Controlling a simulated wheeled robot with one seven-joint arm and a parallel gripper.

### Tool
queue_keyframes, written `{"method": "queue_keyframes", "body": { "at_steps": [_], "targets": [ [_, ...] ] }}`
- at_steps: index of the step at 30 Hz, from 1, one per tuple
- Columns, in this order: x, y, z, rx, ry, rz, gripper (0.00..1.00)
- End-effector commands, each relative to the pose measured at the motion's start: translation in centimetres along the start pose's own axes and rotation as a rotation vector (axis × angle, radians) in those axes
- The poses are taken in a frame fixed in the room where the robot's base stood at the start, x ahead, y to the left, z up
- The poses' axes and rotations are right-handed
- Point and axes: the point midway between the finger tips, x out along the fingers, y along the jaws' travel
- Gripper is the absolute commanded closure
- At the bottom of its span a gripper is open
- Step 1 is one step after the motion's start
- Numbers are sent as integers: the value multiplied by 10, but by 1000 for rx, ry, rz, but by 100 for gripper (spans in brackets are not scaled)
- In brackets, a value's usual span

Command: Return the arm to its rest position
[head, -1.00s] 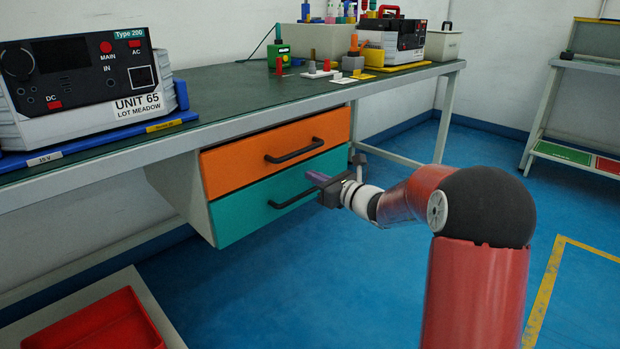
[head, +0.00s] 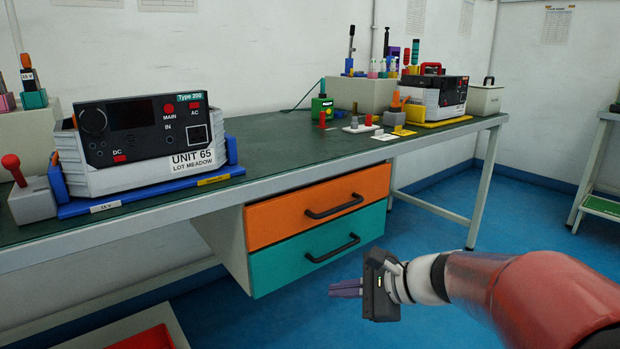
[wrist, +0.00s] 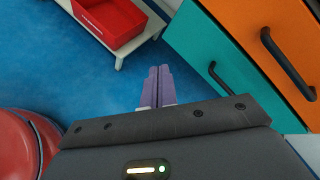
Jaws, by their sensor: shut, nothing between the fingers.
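My gripper (head: 332,289) is at the end of my red arm, in front of the drawers and below the bench top in the head view. Its purple fingers point left and are shut together with nothing between them. In the wrist view the shut fingers (wrist: 158,86) show over the blue floor, apart from the teal drawer. The gripper touches nothing that I can see.
An orange drawer (head: 280,219) sits above a teal drawer (head: 285,266), both shut, under the green bench top (head: 290,142). UNIT 65 (head: 150,145) stands on the bench. A red tray (wrist: 110,22) lies on a low shelf. Blue floor around the gripper is clear.

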Motion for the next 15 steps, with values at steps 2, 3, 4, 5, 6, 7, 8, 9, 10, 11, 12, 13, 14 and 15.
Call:
{"method": "queue_keyframes", "body": {
  "at_steps": [2,3,4,5,6,7,8,9,10,11,12,13,14,15],
  "targets": [
    [-17,32,29,-246,86,135,100],
    [-26,49,36,-367,130,201,100],
    [-33,60,40,-459,162,250,100],
    [-42,71,43,-550,193,300,100],
    [-54,83,46,-673,236,362,100],
    [-63,92,47,-763,267,409,100],
    [-73,100,48,-851,297,454,100],
    [-86,108,48,-964,337,510,100],
    [-96,113,48,-1042,365,549,100],
    [-105,117,47,-1116,391,587,100],
    [-116,121,46,-1207,425,632,100],
    [-124,123,46,-1267,448,662,100],
    [-131,124,45,-1320,468,690,100],
    [-139,126,44,-1381,492,723,100]
  ]
}}
